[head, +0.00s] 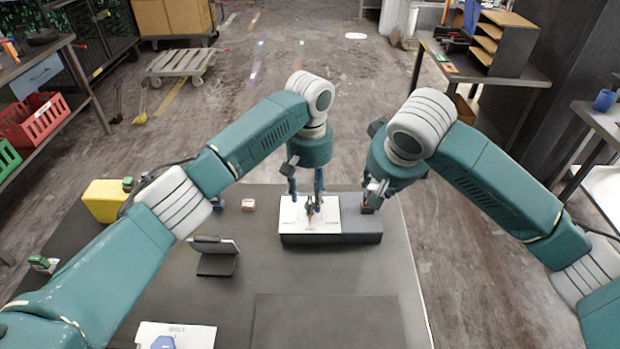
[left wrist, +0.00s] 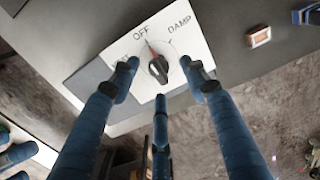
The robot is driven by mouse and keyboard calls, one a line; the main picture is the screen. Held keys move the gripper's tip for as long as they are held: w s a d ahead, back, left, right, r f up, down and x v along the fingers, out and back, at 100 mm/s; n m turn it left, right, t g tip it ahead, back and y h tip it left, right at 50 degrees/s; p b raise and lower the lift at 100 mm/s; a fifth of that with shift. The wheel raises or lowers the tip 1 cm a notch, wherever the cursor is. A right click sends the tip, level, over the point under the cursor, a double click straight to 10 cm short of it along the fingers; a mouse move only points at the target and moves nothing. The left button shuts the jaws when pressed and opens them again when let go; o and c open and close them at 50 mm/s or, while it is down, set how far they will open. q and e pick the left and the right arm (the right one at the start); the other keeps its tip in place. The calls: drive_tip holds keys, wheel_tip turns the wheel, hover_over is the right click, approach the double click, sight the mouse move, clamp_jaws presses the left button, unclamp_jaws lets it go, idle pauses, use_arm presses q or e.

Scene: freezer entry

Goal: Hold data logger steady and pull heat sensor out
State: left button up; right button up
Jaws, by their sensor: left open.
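The data logger appears to be the grey box (head: 350,238) with a white panel (head: 290,218) on the table. In the left wrist view, the panel (left wrist: 115,60) carries a black dial (left wrist: 158,68) with a red pointer mark and the words OFF and DAMP. My left gripper (head: 309,204) is open over the panel; in the left wrist view its fingers (left wrist: 159,76) spread around the dial, and contact is unclear. My right gripper (head: 373,192) is at the box's right end, above a small dark and brown piece (head: 368,209), possibly the heat sensor. Its fingers are largely hidden.
A small orange-and-white block (head: 248,204), a yellow box (head: 104,201) and a black stand (head: 217,262) are on the table left of the box. A white sheet (head: 190,335) lies at the front left. The table's right edge (head: 412,265) is close to my right arm.

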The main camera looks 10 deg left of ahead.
sight(310, 198)
use_arm(q)
drive_tip(key=shift+f, duration=1.95)
clamp_jaws()
use_arm(e)
drive_tip(key=o, duration=0.4)
drive_tip(key=shift+c, duration=0.2)
use_arm(q)
drive_tip(key=shift+w, duration=0.1)
use_arm(e)
drive_tip(key=w+r+g, duration=0.1)
drive_tip(key=w+g, duration=0.2)
drive_tip(key=w, duration=0.1)
drive_tip(key=shift+g+h, duration=0.3)
drive_tip(key=shift+g, duration=0.2)
drive_tip(key=f, duration=0.4)
drive_tip(key=w+f, duration=0.1)
drive_tip(key=f, duration=0.7)
drive_tip(key=shift+w+a, duration=0.35)
drive_tip(key=shift+w, duration=0.05)
